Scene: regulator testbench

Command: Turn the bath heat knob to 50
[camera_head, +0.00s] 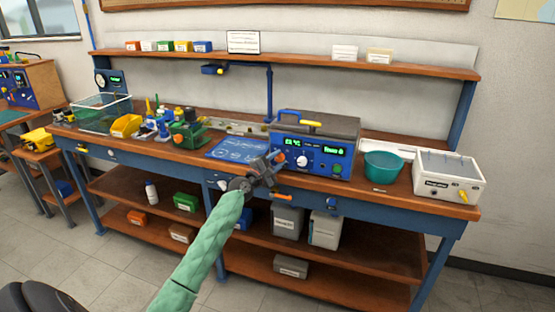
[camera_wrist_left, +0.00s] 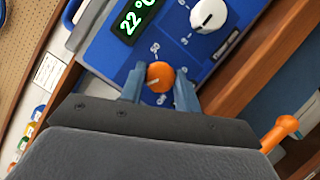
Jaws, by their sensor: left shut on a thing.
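The blue regulator unit (camera_head: 325,163) stands on the bench with two green-lit displays. An orange knob (camera_head: 280,158) is at the left of its front, and a white knob (camera_head: 302,161) is right of it. In the left wrist view the orange knob (camera_wrist_left: 160,76) has a dark pointer line and small printed marks around it. The display beside it (camera_wrist_left: 137,17) reads 22 °C; the white knob (camera_wrist_left: 208,15) is at upper right. My left gripper (camera_wrist_left: 159,84) is shut on the orange knob, one finger at each side. My right gripper is not in view.
A teal bowl (camera_head: 383,166) and a white box (camera_head: 447,177) stand right of the unit. A blue sheet (camera_head: 238,149) and a green device (camera_head: 188,135) are to its left. An orange handle (camera_wrist_left: 280,133) juts out at the bench front, right of my gripper.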

